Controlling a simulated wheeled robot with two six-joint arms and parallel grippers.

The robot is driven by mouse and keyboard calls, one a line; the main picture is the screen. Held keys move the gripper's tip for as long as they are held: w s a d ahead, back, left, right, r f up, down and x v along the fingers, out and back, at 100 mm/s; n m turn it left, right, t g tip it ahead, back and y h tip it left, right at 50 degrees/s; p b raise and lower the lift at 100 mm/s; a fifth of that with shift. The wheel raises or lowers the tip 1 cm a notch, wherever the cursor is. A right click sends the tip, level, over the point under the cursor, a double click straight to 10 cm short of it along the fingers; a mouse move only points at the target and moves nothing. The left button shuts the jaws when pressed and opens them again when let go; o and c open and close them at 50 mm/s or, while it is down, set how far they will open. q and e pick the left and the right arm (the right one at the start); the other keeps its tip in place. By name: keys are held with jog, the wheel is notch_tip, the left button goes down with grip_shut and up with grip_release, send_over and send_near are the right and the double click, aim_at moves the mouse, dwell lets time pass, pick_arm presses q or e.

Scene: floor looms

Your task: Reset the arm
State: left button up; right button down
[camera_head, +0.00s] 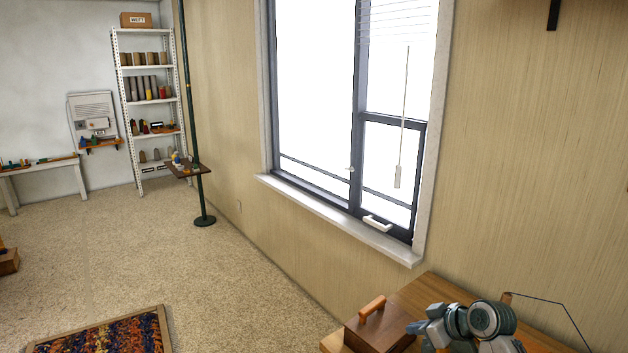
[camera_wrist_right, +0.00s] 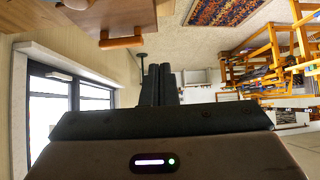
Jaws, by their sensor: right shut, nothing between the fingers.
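My right gripper (camera_head: 424,329) is at the bottom right of the head view, over a wooden surface and just right of a brown box. Its grey arm bends in from the lower right. In the right wrist view the dark fingers of the right gripper (camera_wrist_right: 159,84) are together, with nothing between them. My left gripper is in neither view.
The wooden surface (camera_head: 437,293) holds a brown box (camera_head: 375,332) with an orange handle (camera_head: 372,306). A window (camera_head: 345,120) is behind it. A patterned rug (camera_head: 110,335) lies on the carpet; wooden looms (camera_wrist_right: 275,60) show in the wrist view. Shelves (camera_head: 147,100) stand far left.

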jog(key=s+f+m+g+h, duration=0.1)
jog(key=s+f+m+h, duration=0.1)
jog(key=s+f, duration=0.6)
jog(key=s+f+m+g+h, duration=0.15)
jog(key=s+f, duration=0.35)
jog(key=s, duration=0.6)
jog(key=s+d+m+g+h, duration=0.1)
jog(key=s+d+m+h, duration=0.1)
jog(key=s, duration=0.8)
jog(key=s+d+m+h, duration=0.1)
jog(key=s+m+h, duration=0.1)
jog(key=s, duration=0.8)
notch_tip(320, 180, down, 32)
jog(key=d+g+b, duration=0.2)
jog(key=d, duration=0.1)
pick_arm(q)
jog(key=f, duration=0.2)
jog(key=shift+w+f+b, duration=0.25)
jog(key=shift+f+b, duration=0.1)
pick_arm(e)
jog(key=s+d+f, duration=0.1)
jog(key=s+f, duration=1.8)
jog(key=f, duration=0.1)
jog(key=shift+g, duration=0.35)
jog(key=shift+y, duration=0.25)
